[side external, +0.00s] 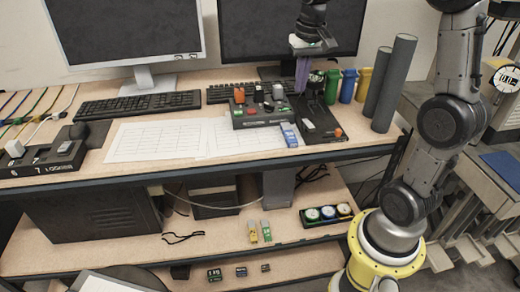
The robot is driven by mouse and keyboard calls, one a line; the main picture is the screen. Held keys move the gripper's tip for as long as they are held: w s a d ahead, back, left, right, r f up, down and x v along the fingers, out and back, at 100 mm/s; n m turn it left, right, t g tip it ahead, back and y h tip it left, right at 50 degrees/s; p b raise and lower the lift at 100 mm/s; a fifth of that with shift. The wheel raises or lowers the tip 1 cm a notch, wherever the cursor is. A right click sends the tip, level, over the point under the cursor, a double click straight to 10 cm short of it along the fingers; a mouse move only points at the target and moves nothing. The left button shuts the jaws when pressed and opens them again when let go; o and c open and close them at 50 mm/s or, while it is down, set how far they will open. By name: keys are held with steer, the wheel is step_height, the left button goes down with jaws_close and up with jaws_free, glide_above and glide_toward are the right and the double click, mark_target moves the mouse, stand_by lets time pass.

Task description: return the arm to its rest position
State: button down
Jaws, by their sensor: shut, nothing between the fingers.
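My gripper (302,78) is at the upper right of the middle, in front of the right monitor and above the back of the desk. It points down, with narrow purple fingers that look closed together and hold nothing. My arm (448,120) rises from a yellow base at the lower right, and its upper part leaves the top of the picture. A black lever frame (320,122) lies below the gripper. Whether the fingertips touch anything there is too small to tell.
A control box (262,115) with coloured buttons and a blue-and-white piece (289,136) sit left of the frame. Small bins (348,86) and tall grey cylinders (393,85) stand to the right. Monitors (125,30) line the back. Paper sheets (155,140) cover the desk's middle.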

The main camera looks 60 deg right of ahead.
steer(key=s+a+r+n+t, duration=0.3)
steer(key=s+a+r+n, duration=0.15)
steer(key=s+a, duration=0.6)
steer(key=s+a+f+n+t, duration=0.1)
steer(key=s+a+f+n, duration=0.2)
steer(key=s+a+f, duration=0.2)
steer(key=shift+s+f+t+y, duration=0.2)
steer(key=shift+s+t+y, duration=0.1)
steer(key=shift+s, duration=0.3)
